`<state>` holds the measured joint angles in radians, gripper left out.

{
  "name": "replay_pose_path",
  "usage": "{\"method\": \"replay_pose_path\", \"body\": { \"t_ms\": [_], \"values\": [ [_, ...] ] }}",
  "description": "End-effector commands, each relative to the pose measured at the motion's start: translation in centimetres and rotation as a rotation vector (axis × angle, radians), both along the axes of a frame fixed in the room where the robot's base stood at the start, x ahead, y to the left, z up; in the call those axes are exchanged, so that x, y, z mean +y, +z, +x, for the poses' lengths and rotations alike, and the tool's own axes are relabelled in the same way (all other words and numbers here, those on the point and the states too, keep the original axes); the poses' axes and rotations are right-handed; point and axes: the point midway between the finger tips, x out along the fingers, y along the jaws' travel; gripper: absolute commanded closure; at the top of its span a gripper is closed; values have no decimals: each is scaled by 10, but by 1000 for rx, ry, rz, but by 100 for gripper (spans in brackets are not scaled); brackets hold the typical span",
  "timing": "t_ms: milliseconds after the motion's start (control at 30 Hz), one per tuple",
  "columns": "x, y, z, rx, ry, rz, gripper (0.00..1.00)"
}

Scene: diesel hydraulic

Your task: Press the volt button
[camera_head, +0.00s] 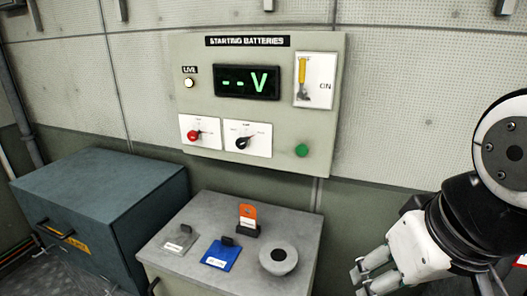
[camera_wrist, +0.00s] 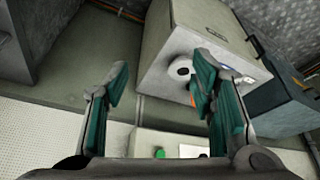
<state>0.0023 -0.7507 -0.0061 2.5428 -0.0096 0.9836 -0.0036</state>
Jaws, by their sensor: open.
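The wall panel (camera_head: 190,60) is headed "STARTING BATTERIES" and carries a dark display (camera_head: 248,82) reading "--V" in green. A round green button (camera_head: 302,151) sits at its lower right; I see no readable label on it. It also shows in the wrist view (camera_wrist: 159,153), low between my fingers. No other button labelled volt is readable. My gripper (camera_head: 367,276) is open and empty, to the lower right of the panel and apart from it. Both fingers show spread in the wrist view (camera_wrist: 160,75).
The panel also has a lit lamp (camera_head: 189,83) marked "LIVE", a yellow-handled switch (camera_head: 302,70), a red knob (camera_head: 194,135) and a black knob (camera_head: 242,143). Below stands a grey cabinet (camera_head: 215,285) with small items on top. A blue-grey cabinet (camera_head: 95,190) is at left.

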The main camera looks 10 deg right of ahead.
Motion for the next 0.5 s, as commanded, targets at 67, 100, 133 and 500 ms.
{"method": "replay_pose_path", "body": {
  "t_ms": [67,100,133,500],
  "values": [
    [0,0,0,0,0,0,49],
    [0,0,0,0,0,0,56],
    [0,0,0,1,-2,2,63],
    [26,-11,9,192,-360,277,100]
  ]
}}
